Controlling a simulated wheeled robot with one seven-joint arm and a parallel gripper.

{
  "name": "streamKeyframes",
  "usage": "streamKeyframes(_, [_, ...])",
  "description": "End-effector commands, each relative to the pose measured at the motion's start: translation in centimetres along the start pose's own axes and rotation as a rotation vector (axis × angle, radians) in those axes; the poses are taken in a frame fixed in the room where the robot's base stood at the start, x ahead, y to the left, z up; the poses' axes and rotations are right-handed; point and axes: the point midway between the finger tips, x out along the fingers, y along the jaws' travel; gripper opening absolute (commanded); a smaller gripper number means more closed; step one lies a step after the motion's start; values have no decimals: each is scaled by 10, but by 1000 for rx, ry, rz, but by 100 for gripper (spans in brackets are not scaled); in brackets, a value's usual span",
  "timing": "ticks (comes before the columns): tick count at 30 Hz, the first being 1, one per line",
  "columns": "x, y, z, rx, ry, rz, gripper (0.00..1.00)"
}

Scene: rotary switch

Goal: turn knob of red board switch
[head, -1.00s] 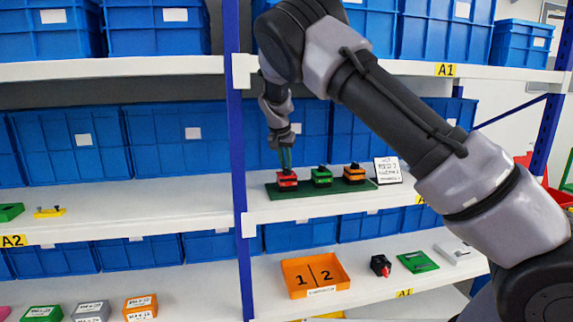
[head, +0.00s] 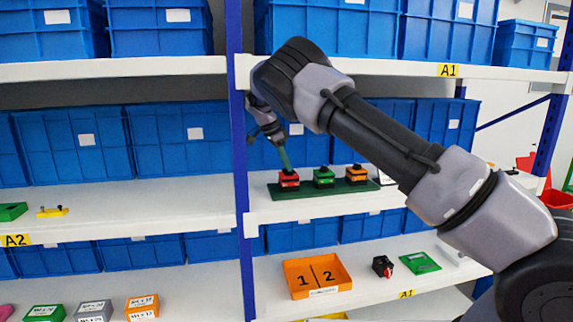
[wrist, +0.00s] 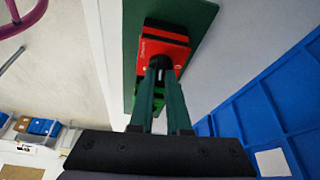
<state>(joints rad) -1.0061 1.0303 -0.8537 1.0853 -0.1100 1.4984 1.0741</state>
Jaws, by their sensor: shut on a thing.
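The red board switch (head: 289,181) sits at the left end of a green board (head: 310,190) on the middle shelf. It also shows in the wrist view (wrist: 180,55), at the top middle, with the green board behind it. My gripper (head: 286,168) reaches down to it from above, tilted, with its green fingers at the switch. In the wrist view the two fingers (wrist: 162,78) close around the knob at the switch's middle. The knob itself is mostly hidden between the fingertips.
A green switch (head: 324,177) and an orange switch (head: 357,174) stand to the right on the same board. A white sign is partly hidden behind my arm. Blue bins (head: 301,131) line the back of the shelf. A blue post (head: 240,150) stands close on the left.

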Motion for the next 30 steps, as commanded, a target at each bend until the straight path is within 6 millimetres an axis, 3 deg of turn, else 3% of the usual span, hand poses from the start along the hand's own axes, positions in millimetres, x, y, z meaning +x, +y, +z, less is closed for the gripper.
streamKeyframes(9, [0, -1, 1, 109, -3, 46, 0])
streamKeyframes(25, [0, -1, 1, 131, -3, 55, 0])
streamKeyframes(27, [0, -2, 1, 131, -3, 55, 34])
streamKeyframes(28, [0, -2, 1, 131, -2, 55, 45])
streamKeyframes(30, [0, -2, 1, 131, -2, 55, 45])
